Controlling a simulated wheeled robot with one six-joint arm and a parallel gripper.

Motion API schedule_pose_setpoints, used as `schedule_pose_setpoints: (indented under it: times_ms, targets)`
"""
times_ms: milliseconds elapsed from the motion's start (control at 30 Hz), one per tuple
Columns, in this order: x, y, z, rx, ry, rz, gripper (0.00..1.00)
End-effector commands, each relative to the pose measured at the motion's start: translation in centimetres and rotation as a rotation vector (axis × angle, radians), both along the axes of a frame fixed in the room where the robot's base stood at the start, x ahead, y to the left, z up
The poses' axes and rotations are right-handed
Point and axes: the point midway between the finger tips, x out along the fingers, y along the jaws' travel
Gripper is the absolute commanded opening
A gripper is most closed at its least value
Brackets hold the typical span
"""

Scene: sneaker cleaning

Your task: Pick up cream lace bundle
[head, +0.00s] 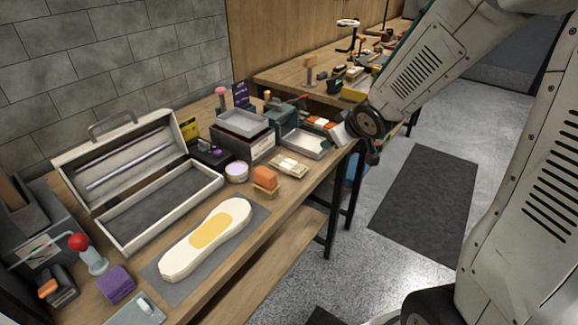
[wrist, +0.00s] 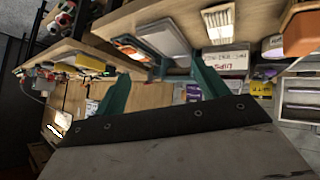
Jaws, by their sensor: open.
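The cream lace bundle (head: 289,166) lies on the workbench near its front edge, to the right of the orange-topped brush (head: 265,179). In the wrist view the bundle (wrist: 219,27) shows at the upper right as a pale, striped block. My gripper (wrist: 160,84) shows two teal fingers spread apart with nothing between them. The bundle lies beyond and to the right of the fingers in that view, apart from them. In the head view my arm reaches in from the right, and its end is by the bench's right end; the fingertips are hard to make out.
A white tray (head: 305,143) stands behind the bundle, and a grey bin on a dark box (head: 243,124) stands to its left. A round tub (head: 237,171) and a shoe sole (head: 205,238) lie farther left. A second cluttered bench (head: 290,78) is behind.

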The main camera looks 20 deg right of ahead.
Motion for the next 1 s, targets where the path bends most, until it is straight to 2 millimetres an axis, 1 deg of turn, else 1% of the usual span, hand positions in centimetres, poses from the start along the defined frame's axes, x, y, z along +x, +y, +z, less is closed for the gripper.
schedule_pose_setpoints:
  times_ms: [33,100,200,300,400,567,867,1000]
  targets:
    - [1.3,0.4,-2.1,0.032,-0.024,0.054,0.73]
    - [2.7,1.5,-4.2,0.088,-0.076,0.144,0.73]
    - [3.7,3.1,-6.8,0.186,-0.138,0.259,0.73]
    - [3.8,4.6,-8.6,0.285,-0.187,0.346,0.73]
    - [3.6,5.6,-9.7,0.363,-0.22,0.4,0.73]
    - [3.5,6.5,-10.3,0.422,-0.247,0.441,0.73]
    - [5.4,8.2,-11.4,0.429,-0.249,0.447,0.73]
    - [6.5,9.3,-12.1,0.429,-0.248,0.448,0.73]
